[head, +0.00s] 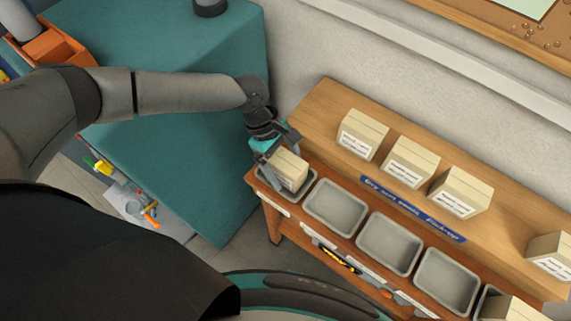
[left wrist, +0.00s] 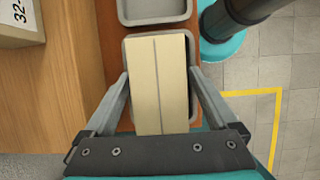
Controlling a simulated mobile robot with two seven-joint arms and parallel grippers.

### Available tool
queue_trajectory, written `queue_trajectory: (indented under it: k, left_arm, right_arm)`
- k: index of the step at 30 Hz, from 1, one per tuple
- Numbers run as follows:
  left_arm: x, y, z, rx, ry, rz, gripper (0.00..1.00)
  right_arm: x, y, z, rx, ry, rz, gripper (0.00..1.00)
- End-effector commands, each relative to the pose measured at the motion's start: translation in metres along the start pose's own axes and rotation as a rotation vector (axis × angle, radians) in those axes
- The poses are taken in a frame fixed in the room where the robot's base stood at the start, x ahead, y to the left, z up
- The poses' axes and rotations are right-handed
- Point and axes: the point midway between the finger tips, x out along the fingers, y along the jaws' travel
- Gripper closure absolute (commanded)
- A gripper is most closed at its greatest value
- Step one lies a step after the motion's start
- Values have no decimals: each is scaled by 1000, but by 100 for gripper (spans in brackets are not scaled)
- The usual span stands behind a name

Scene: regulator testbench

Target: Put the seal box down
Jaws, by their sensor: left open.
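A cream cardboard box (head: 289,170), which I take as the seal box, sits in the leftmost grey tray (head: 303,191) on the lower wooden ledge. In the left wrist view the box (left wrist: 160,85) lies over the tray, with a seam down its top. My left gripper (head: 281,155) is open, with one finger on each side of the box. In the left wrist view a narrow gap shows beside the fingertips (left wrist: 159,76). The box's underside is hidden. My right gripper is in neither view.
Empty grey trays (head: 336,207) continue along the ledge to the right. Several labelled boxes (head: 362,134) stand on the higher shelf behind, above a blue sign strip (head: 412,207). A teal-topped table (head: 190,150) is at left, with an orange bin (head: 55,47).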

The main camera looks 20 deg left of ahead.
Motion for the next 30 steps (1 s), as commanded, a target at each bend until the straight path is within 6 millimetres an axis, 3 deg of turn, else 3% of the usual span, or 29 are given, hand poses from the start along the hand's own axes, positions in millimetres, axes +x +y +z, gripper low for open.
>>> queue_trajectory:
  k: [5,15,21,30]
  left_arm:
    - [-11,0,1,0,0,2,8]
    - [-83,1,1,-1,1,3,8]
    - [-112,0,1,-1,0,1,8]
    - [-123,0,1,0,1,0,8]
  right_arm:
    - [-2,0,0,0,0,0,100]
    - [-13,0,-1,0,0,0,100]
    - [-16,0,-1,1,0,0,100]
    - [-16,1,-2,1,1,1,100]
